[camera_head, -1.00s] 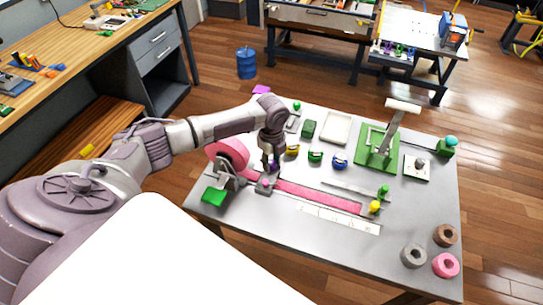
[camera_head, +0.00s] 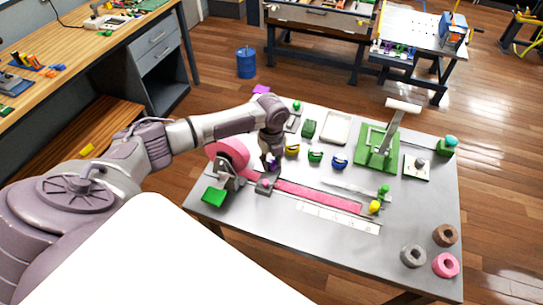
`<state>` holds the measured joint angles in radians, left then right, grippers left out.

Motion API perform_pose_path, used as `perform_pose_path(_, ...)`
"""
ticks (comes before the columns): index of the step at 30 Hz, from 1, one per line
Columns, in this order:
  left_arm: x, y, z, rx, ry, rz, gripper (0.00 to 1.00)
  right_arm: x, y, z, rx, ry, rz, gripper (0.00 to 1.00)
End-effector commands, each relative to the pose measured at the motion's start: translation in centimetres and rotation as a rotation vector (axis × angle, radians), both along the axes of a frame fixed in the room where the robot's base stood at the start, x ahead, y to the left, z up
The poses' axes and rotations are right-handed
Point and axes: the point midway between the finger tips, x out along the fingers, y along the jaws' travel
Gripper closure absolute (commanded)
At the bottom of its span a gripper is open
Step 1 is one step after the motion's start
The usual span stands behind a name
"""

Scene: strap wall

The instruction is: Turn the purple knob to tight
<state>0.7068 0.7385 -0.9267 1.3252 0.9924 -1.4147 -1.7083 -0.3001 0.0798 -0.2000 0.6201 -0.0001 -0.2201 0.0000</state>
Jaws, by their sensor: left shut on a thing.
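My left gripper (camera_head: 270,158) reaches down over the left part of the grey table and is shut on the small purple knob (camera_head: 273,164). The gripper covers most of the knob, so its turn angle and any tight mark cannot be seen. The knob is at the near end of the row with the yellow, green and blue pieces. A pink strap (camera_head: 310,195) runs from the pink roll (camera_head: 230,153) across the table just in front of the gripper. My right gripper is not in view.
Near the gripper are a yellow piece (camera_head: 292,149), a green piece (camera_head: 315,156) and a blue piece (camera_head: 340,162). A green-based press (camera_head: 377,150) stands at the back right. Grey, brown and pink rolls (camera_head: 445,265) lie at the front right corner.

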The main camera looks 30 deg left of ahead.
Motion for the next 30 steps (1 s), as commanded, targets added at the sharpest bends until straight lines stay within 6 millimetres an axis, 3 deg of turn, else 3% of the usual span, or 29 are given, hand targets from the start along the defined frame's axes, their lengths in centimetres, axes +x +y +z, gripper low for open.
perform_pose_path(3,0.1,0.0,0.1,-0.001,-0.003,-0.002,1.0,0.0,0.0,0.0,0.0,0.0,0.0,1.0)
perform_pose_path(4,0.1,0.0,0.1,-0.001,-0.003,-0.001,0.63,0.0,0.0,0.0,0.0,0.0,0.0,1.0)
perform_pose_path(8,0.1,0.0,0.1,0.0,-0.002,-0.001,0.42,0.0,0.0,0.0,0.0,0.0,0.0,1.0)
perform_pose_path(20,0.1,0.0,0.9,0.0,-0.004,0.0,0.42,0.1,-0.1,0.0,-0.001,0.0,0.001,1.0)
perform_pose_path(30,0.1,0.0,7.6,0.001,-0.006,-0.001,0.42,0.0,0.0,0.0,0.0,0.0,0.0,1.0)
